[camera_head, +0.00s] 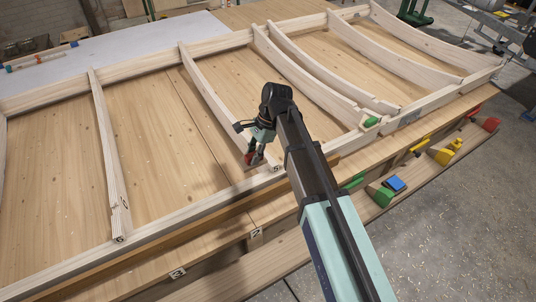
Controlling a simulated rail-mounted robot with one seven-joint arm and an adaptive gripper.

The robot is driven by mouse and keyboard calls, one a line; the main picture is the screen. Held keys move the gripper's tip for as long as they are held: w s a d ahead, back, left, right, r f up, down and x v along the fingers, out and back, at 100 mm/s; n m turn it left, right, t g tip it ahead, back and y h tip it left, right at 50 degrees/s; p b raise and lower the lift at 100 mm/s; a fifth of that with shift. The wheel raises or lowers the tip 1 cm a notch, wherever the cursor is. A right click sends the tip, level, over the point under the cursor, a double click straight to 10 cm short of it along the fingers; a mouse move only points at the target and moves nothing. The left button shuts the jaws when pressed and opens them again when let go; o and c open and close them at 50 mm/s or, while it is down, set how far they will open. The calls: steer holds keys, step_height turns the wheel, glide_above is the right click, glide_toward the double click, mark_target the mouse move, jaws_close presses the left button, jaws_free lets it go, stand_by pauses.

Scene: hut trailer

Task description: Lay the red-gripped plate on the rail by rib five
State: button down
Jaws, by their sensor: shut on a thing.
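My gripper (257,153) points down beside the lower end of rib five (212,98), close to the near rail (205,206). It is shut on a small piece with a red part (249,158), which seems to be the red-gripped plate. The fingers hide most of it, so I cannot tell whether it touches the rail or the rib. A dark "5" marks the end of the rib where it meets the rail, just right of the gripper.
A green-gripped piece (371,122) lies at the rail farther right. Green (380,196), blue (394,184), yellow (442,155) and red (488,123) pieces sit along the lower ledge. Another rib (107,150) stands left, with bare panel between.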

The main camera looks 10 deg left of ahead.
steer(key=shift+f+b, duration=2.05)
steer(key=shift+f, duration=0.45)
steer(key=shift+f, duration=0.1)
steer(key=shift+f, duration=0.7)
steer(key=shift+f+b, duration=0.35)
steer(key=shift+f, duration=1.35)
steer(key=c, duration=0.9)
jaws_free()
steer(key=shift+o, duration=0.2)
steer(key=v, duration=1.2)
steer(key=shift+d, duration=0.1)
